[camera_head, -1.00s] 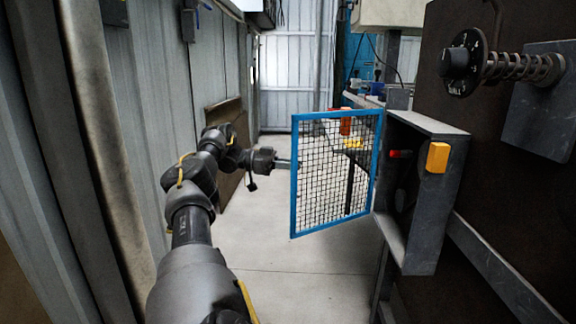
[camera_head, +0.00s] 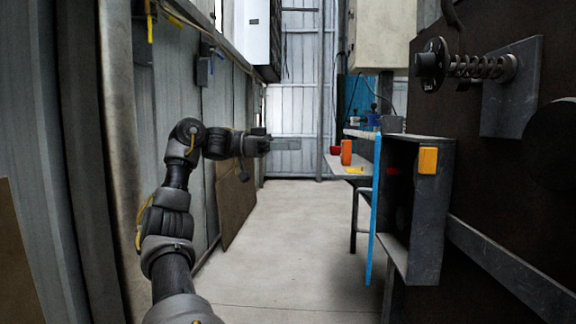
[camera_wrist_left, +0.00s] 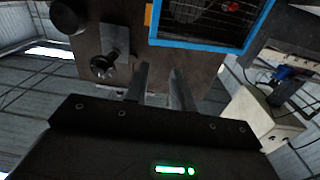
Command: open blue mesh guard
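The blue mesh guard (camera_head: 375,210) shows edge-on in the head view as a thin blue strip at the left side of a grey box (camera_head: 430,215). Part of the box's dark inside shows beside it. In the left wrist view the guard's blue frame and dark mesh (camera_wrist_left: 205,44) show broad-side at the top, with red parts behind the mesh. My left gripper (camera_head: 285,143) is left of the guard and apart from it in the head view. Its fingers (camera_wrist_left: 160,85) are spread with nothing between them. My right gripper is not in view.
A yellow block (camera_head: 428,160) sits on the box front. A dial with a spring (camera_head: 432,64) sticks out above. A workbench (camera_head: 345,165) with an orange item (camera_head: 346,152) stands behind. A brown board (camera_head: 236,195) leans on the left wall. The floor (camera_head: 290,235) between is clear.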

